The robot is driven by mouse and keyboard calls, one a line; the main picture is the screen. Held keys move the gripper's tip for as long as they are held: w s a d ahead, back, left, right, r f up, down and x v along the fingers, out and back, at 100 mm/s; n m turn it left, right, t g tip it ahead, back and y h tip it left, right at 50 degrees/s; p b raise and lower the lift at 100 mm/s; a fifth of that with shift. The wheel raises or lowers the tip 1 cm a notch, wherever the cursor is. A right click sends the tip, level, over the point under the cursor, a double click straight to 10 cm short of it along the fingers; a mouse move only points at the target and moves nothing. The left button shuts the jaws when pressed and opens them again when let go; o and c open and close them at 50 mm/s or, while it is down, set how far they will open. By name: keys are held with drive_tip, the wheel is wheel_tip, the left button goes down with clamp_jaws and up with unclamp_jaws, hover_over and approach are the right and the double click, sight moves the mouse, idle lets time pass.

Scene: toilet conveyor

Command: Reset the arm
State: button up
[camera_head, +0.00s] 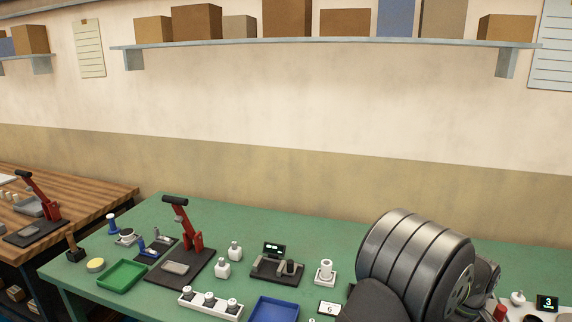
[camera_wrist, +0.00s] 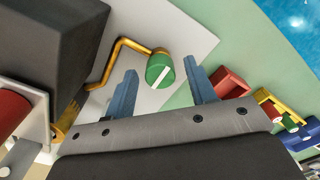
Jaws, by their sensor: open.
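My gripper (camera_wrist: 165,92) is open in the wrist view, its two blue-grey fingers standing apart. A green round knob (camera_wrist: 160,70) with a white bar shows between and beyond the fingertips. I cannot tell how far away it is, and nothing is seen held. A bent brass pipe (camera_wrist: 118,50) runs to the knob over a light grey plate (camera_wrist: 180,30). In the head view my dark arm fills the lower right and hides part of the table; the gripper itself does not show there.
A dark block (camera_wrist: 50,45) and a red cylinder (camera_wrist: 14,112) lie left of the fingers, a red block (camera_wrist: 228,82) right. The green table (camera_head: 130,237) carries a red lever press (camera_head: 190,235), a green tray (camera_head: 122,275), a blue tray (camera_head: 273,310) and small white bottles (camera_head: 222,268).

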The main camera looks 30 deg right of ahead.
drive_tip(key=shift+r, duration=0.15)
wheel_tip(320, 180, up, 17)
wheel_tip(320, 180, down, 18)
drive_tip(key=shift+r, duration=0.2)
drive_tip(key=shift+r+m, duration=0.15)
drive_tip(key=shift+m, duration=0.65)
drive_tip(key=m, duration=1.1)
drive_tip(key=shift+m, duration=2.3)
